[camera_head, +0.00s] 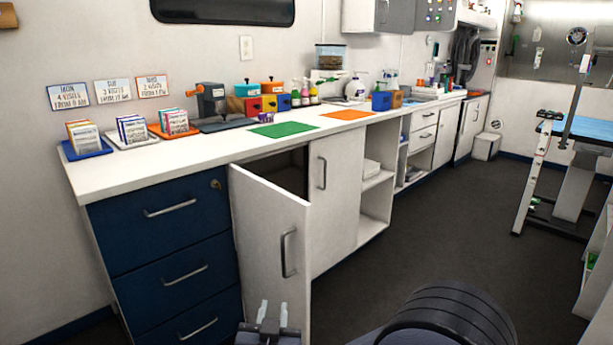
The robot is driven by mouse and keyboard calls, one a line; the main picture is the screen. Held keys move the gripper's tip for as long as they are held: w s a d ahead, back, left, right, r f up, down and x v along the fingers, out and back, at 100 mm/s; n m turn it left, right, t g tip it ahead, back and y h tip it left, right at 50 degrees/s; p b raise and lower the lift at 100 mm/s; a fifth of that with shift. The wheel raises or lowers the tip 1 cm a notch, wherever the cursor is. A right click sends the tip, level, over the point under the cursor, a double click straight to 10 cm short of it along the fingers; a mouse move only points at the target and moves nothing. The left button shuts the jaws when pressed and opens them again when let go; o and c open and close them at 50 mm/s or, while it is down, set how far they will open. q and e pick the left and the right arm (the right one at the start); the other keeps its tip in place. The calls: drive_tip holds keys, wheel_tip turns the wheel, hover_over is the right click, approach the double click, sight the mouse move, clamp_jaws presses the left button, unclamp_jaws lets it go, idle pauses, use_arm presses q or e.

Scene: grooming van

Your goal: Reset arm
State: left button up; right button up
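My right gripper (273,312) shows at the bottom of the head view, left of the middle. Its two pale fingertips point up and stand apart with nothing between them. It appears in front of the lower part of the open white cabinet door (268,232); I cannot tell how close it is to the door. A dark ribbed part of my own arm fills the bottom right of the middle. My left gripper is not in view.
The open door juts out from the white counter (210,150) beside the blue drawers (165,255). The counter holds card trays, a grey-and-orange device (212,100), a green mat (283,129) and an orange mat (345,114). The dark floor (430,220) is clear toward the grooming table (580,128).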

drive_tip(key=s+d+r+g+y, duration=0.1)
drive_tip(key=d+r+g+y, duration=0.15)
drive_tip(key=d, duration=0.45)
drive_tip(key=s+d+r+g+y, duration=0.2)
drive_tip(key=d+r+y, duration=0.15)
drive_tip(key=d, duration=0.25)
drive_tip(key=s+d+f+g+h, duration=0.1)
drive_tip(key=s+d+f+g, duration=0.25)
drive_tip(key=s+d, duration=0.55)
drive_tip(key=s+d+f+g+h, duration=0.1)
drive_tip(key=s+d+f+g, duration=0.3)
drive_tip(key=s, duration=1)
wheel_tip(320, 180, up, 30)
drive_tip(key=d+p, duration=0.1)
drive_tip(key=p, duration=2.8)
drive_tip(key=shift+f+t, duration=0.25)
drive_tip(key=shift+t, duration=0.15)
drive_tip(key=shift+w+d, duration=0.1)
